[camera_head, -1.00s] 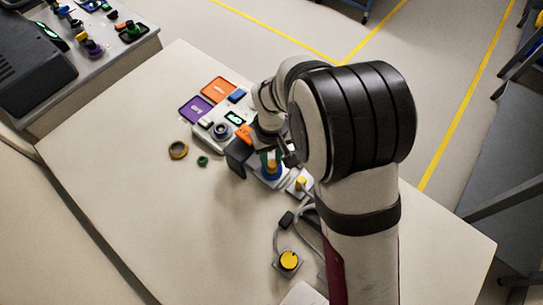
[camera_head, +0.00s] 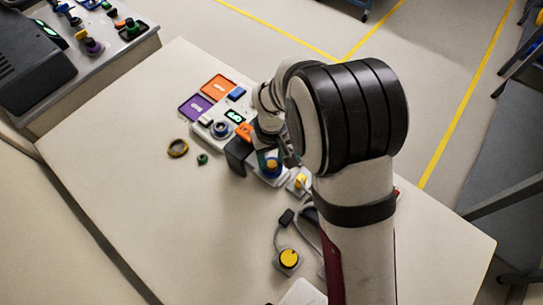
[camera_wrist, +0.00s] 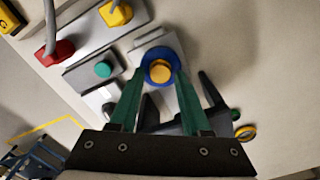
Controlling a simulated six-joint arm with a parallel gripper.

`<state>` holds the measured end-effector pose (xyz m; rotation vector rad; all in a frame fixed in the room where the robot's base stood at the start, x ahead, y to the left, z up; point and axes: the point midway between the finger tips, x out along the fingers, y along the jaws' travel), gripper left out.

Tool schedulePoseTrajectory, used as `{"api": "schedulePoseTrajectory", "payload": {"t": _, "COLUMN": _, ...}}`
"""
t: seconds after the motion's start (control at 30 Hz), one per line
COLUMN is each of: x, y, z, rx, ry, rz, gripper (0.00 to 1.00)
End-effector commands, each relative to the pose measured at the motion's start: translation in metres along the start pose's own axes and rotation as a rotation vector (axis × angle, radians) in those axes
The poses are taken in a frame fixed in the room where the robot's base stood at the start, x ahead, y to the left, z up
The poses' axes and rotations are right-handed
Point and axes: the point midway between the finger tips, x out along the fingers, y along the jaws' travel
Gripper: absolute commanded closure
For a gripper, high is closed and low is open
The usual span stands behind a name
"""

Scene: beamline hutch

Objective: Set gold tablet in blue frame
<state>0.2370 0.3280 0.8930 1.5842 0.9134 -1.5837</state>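A gold disc (camera_wrist: 159,71) shows inside a round blue frame (camera_wrist: 157,54) on a pale block in the wrist view. The disc looks centred and seems to stand above the ring; I cannot tell whether it is fully seated. In the head view the blue frame (camera_head: 264,166) and the gold disc (camera_head: 271,165) are partly hidden by my arm. My gripper (camera_wrist: 160,75) has its green fingers apart, one on each side of the blue ring, with a gap around the gold disc. Contact with the ring cannot be told.
A panel with an orange square (camera_head: 218,88), a purple square (camera_head: 195,107) and a grey knob (camera_head: 221,130) stands behind. A dark gold ring (camera_head: 178,148) and small green ring (camera_head: 202,159) lie left. Open tabletop lies left.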

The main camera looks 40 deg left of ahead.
Motion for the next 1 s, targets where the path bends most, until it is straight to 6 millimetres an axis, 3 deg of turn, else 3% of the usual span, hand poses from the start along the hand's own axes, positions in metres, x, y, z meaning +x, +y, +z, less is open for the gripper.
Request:
{"api": "schedulePoseTrajectory", "payload": {"t": 0.1, "x": 0.0, "y": 0.0, "z": 0.0, "rx": 0.0, "ry": 0.0, "rz": 0.0, "gripper": 0.36}}
{"api": "schedulePoseTrajectory", "payload": {"t": 0.33, "x": 0.0, "y": 0.0, "z": 0.0, "rx": 0.0, "ry": 0.0, "rz": 0.0, "gripper": 0.36}}
{"api": "schedulePoseTrajectory", "payload": {"t": 0.47, "x": -0.01, "y": 0.0, "z": -0.001, "rx": 0.001, "ry": 0.002, "rz": 0.0, "gripper": 0.36}}
{"api": "schedulePoseTrajectory", "payload": {"t": 0.57, "x": -0.03, "y": 0.0, "z": -0.001, "rx": 0.001, "ry": 0.004, "rz": 0.0, "gripper": 0.36}}
{"api": "schedulePoseTrajectory", "payload": {"t": 0.83, "x": -0.114, "y": 0.0, "z": -0.001, "rx": 0.002, "ry": 0.006, "rz": 0.0, "gripper": 0.36}}
{"api": "schedulePoseTrajectory", "payload": {"t": 1.0, "x": -0.147, "y": 0.0, "z": -0.001, "rx": 0.0, "ry": 0.003, "rz": 0.001, "gripper": 0.36}}
